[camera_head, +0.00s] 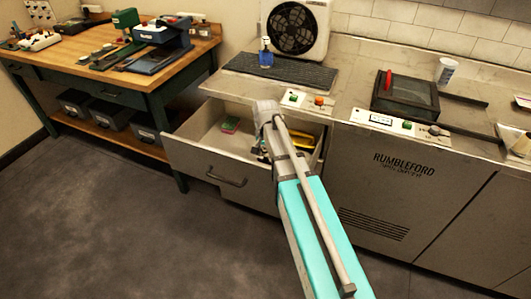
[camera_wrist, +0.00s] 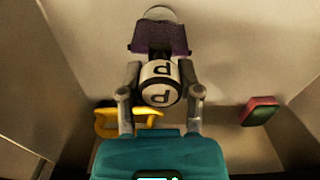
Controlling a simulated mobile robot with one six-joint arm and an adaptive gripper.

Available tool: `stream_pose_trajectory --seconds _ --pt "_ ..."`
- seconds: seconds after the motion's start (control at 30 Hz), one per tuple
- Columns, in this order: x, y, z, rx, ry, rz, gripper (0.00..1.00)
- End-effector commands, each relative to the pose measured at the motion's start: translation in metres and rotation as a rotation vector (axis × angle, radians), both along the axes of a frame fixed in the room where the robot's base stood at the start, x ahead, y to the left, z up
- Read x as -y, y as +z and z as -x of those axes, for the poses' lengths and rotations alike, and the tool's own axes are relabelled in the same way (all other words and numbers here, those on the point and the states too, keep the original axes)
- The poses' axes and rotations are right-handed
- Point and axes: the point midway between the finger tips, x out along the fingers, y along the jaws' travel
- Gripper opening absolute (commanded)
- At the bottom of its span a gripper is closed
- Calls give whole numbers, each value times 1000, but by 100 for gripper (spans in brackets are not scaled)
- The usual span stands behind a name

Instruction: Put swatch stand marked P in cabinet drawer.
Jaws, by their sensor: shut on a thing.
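The swatch stand marked P (camera_wrist: 160,84) shows in the wrist view as a white and dark round piece with P letters and a purple part beyond it. My gripper (camera_wrist: 160,96) is shut on it, one finger on each side. The cabinet drawer (camera_head: 207,156) is pulled open in the head view. My gripper (camera_head: 268,145) reaches over and into the drawer opening there, and my arm hides the stand. In the wrist view the drawer's pale floor and walls surround the stand. I cannot tell whether the stand touches the floor.
A red and green block (camera_wrist: 259,111) and a yellow-handled thing (camera_wrist: 108,124) lie in the drawer on either side of the stand. The block also shows in the head view (camera_head: 230,125). The counter above holds a fan (camera_head: 296,28), a blue bottle (camera_head: 266,54) and a dark mat (camera_head: 281,71).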

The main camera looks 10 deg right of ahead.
Motion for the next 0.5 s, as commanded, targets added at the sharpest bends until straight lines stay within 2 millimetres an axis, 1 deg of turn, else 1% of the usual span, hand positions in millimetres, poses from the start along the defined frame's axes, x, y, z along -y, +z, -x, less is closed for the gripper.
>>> stream_pose_trajectory --seconds 0.33,0.37,0.5 --pt "1 -1 0 0 -1 0 0" --pt "1 -1 0 0 -1 0 47" --pt "1 -1 0 0 -1 0 73"
